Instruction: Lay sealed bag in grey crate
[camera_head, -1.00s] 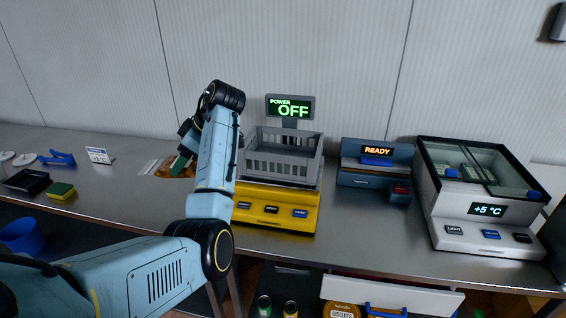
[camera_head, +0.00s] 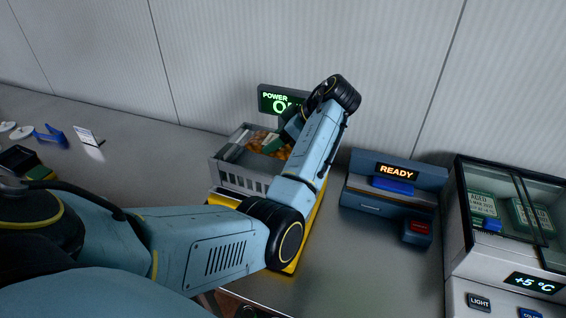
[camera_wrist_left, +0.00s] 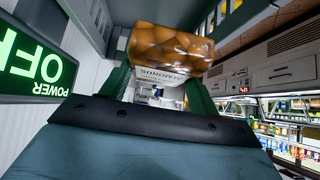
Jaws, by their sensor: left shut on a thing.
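The sealed bag (camera_head: 262,138), clear with brown almonds inside, is at the grey crate (camera_head: 232,177), within its outline in the head view. In the left wrist view the bag (camera_wrist_left: 165,48) sits between two green fingers, with slatted crate walls (camera_wrist_left: 95,14) on both sides. My left gripper (camera_head: 271,145) is shut on the bag. My forearm hides the crate's right part, and I cannot tell whether the bag touches the floor. My right gripper is not in view.
The crate stands on a yellow scale (camera_head: 306,225) with a lit display (camera_head: 284,101) behind. A blue-grey READY device (camera_head: 385,205) and a glass-topped cooler (camera_head: 500,262) stand to the right. A white sign (camera_head: 88,136) stands left on the grey counter.

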